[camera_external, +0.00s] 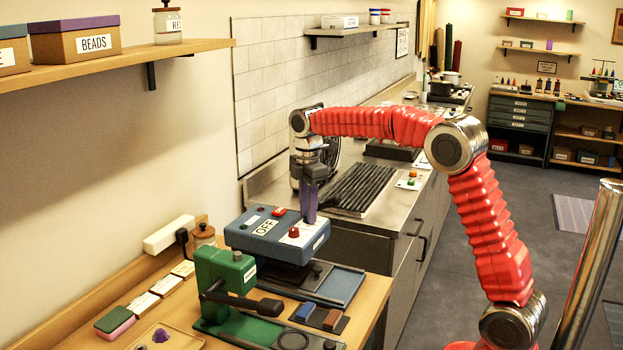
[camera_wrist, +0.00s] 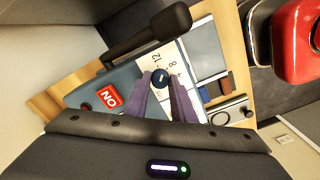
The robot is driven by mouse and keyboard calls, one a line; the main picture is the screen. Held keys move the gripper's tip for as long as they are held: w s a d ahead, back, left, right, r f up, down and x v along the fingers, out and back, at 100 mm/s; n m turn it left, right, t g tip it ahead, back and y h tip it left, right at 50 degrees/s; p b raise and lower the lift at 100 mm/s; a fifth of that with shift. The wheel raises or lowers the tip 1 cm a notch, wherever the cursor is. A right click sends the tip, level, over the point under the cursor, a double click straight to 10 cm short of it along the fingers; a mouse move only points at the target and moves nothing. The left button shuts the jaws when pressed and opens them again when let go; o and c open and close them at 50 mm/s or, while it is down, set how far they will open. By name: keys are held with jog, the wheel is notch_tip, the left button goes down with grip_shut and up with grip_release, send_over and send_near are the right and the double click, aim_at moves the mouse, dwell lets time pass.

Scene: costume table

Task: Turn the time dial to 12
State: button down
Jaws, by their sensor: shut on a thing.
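The time dial (camera_wrist: 160,77) is a small dark knob on a white printed plate (camera_wrist: 149,63) in the wrist view. The numbers 12 and 8 are readable beside it; its pointer is too small to read. The plate sits on top of the blue press (camera_external: 262,236) in the external view, where the fingertips hide the dial. My gripper (camera_external: 309,216) points down at the press with purple fingers. In the wrist view my gripper (camera_wrist: 165,84) has its fingertips closed on the sides of the dial.

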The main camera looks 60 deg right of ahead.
jog(key=shift+n, duration=2.3)
jog(key=c, duration=1.5)
grip_release()
jog(key=shift+r, duration=0.1)
notch_tip(320, 180, up, 14)
jog(key=shift+f, duration=0.25)
